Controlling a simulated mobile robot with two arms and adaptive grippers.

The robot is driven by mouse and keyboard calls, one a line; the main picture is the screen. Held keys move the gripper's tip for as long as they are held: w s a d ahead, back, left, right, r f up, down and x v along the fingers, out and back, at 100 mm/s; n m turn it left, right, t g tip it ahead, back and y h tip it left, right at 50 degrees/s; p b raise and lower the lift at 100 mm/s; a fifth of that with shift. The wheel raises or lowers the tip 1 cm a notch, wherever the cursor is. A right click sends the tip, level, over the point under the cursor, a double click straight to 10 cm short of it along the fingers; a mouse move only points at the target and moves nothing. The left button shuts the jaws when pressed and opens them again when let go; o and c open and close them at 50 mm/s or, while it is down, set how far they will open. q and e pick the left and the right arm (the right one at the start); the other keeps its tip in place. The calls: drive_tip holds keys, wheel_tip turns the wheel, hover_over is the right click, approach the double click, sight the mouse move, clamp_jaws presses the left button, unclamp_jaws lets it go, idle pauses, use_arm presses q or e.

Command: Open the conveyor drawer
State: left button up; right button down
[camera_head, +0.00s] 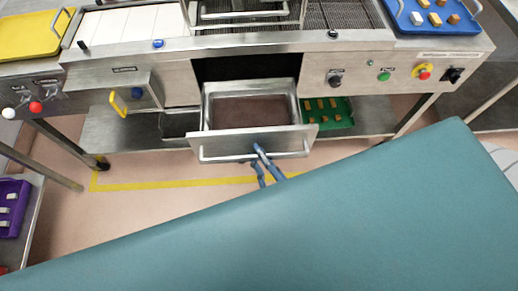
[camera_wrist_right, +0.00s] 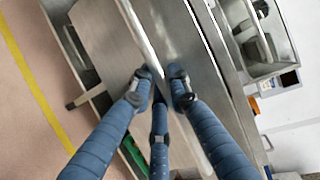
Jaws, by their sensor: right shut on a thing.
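The conveyor drawer (camera_head: 212,142) is a steel drawer in the middle of the conveyor's front. It stands pulled out, and its empty brown-floored inside (camera_head: 250,110) shows. A long bar handle (camera_head: 225,157) runs across its front. My right gripper (camera_head: 259,150) has its blue fingers shut on the handle, right of its middle. In the right wrist view the fingers (camera_wrist_right: 160,82) close around the bar, which crosses the picture on a slant (camera_wrist_right: 141,32). My left gripper is not in view.
A green tray (camera_head: 340,112) with several small blocks sits on the shelf right of the drawer. A yellow-handled box (camera_head: 150,88) is to the left. Control knobs and buttons (camera_head: 384,76) are at the right. A large teal surface (camera_head: 300,225) covers the foreground.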

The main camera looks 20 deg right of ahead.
drive_tip(key=c, duration=1.9)
unclamp_jaws()
drive_tip(key=v, duration=1.2)
drive_tip(key=shift+a+f, duration=0.1)
wheel_tip(320, 180, down, 28)
drive_tip(key=s+d+n+g+y, duration=0.15)
drive_tip(key=n+g, duration=0.45)
drive_tip(key=n, duration=0.6)
drive_tip(key=s+d+f+n+g+h, duration=0.1)
drive_tip(key=s+d+f+n+g, duration=0.3)
drive_tip(key=s+f, duration=0.3)
drive_tip(key=s+d+f+n+g+h, duration=0.2)
drive_tip(key=s+d+f+n+g, duration=0.2)
drive_tip(key=s+f, duration=0.4)
wheel_tip(320, 180, down, 5)
drive_tip(key=shift+d+r+g, duration=0.2)
drive_tip(key=shift+d+g, duration=0.05)
drive_tip(key=shift+g, duration=0.15)
